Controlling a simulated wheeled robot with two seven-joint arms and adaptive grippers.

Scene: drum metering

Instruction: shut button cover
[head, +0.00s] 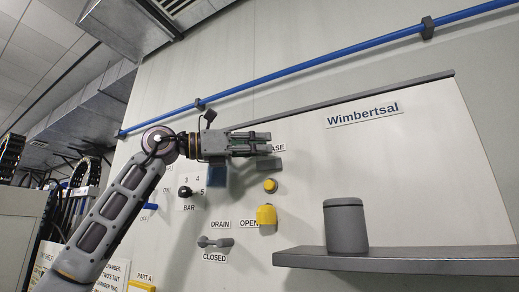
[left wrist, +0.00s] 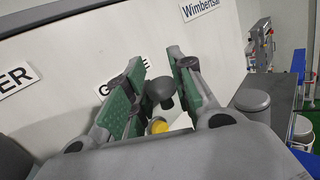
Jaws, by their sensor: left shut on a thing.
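My left gripper (head: 268,143) reaches in from the left, in front of the panel, over a label that ends in "ASE". Whether this piece belongs to the button cover I cannot tell. A grey block (head: 270,163) sits just below the fingertips in the head view. A round yellow button (head: 270,185) is below that block; a yellow piece (left wrist: 158,126) shows below the knob in the wrist view. My right gripper is out of view.
A yellow box-shaped piece (head: 266,214) sits beside the "OPEN" label. A grey handle (head: 215,242) is above "CLOSED", and a black selector knob (head: 185,191) is at left. A grey shelf (head: 400,262) with a lidded canister (head: 345,226) juts out at right.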

